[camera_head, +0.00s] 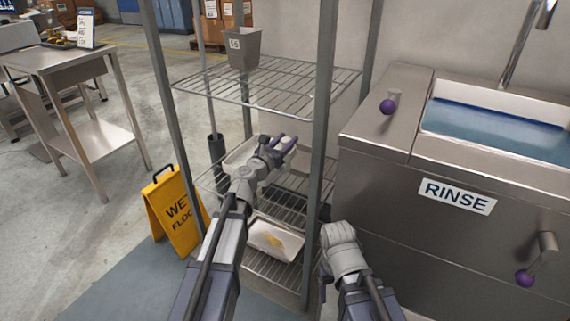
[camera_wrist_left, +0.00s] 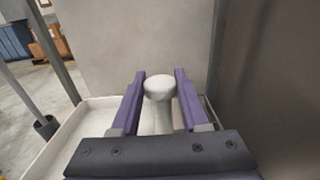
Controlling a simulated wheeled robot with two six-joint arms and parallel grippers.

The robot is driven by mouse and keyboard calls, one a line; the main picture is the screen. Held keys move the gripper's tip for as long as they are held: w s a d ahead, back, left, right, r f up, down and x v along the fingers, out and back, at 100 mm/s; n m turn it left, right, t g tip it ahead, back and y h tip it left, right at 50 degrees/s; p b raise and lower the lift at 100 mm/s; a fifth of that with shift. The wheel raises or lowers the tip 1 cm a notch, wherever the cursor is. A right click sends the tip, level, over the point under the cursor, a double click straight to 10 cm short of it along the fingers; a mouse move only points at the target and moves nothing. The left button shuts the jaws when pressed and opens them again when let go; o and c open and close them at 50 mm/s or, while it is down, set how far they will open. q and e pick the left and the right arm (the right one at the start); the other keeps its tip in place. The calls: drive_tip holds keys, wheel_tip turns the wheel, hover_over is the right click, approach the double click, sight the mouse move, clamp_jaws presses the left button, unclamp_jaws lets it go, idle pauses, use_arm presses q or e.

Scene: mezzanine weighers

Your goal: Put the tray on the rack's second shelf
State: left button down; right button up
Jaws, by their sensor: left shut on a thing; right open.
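The pale tray (camera_head: 238,157) is inside the wire rack, around the level of the shelf (camera_head: 318,180) below the top one, partly hidden by my left gripper (camera_head: 284,145). I cannot tell whether it touches the shelf. In the left wrist view, the white tray (camera_wrist_left: 62,124) lies below my left gripper (camera_wrist_left: 160,85). The fingers stand either side of a white round-topped post (camera_wrist_left: 159,89) that rises from the tray area, and the gripper is shut on it. My right gripper (camera_head: 323,274) is open and low in front of the rack's right post; its fingertips are partly hidden.
A grey bin (camera_head: 244,47) stands on the rack's top shelf (camera_head: 285,85). Another tray with yellow contents (camera_head: 275,240) is low in the rack. A yellow wet-floor sign (camera_head: 174,212) stands left of the rack. A steel rinse sink (camera_head: 465,225) stands close on the right.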

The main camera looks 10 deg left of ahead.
sight(286, 162)
use_arm(q)
drive_tip(key=shift+f+b, duration=2.15)
drive_tip(key=shift+f, duration=0.5)
drive_tip(key=shift+r, duration=0.2)
drive_tip(key=shift+c, duration=2)
unclamp_jaws()
drive_tip(key=shift+f, duration=0.1)
drive_tip(key=v, duration=1.2)
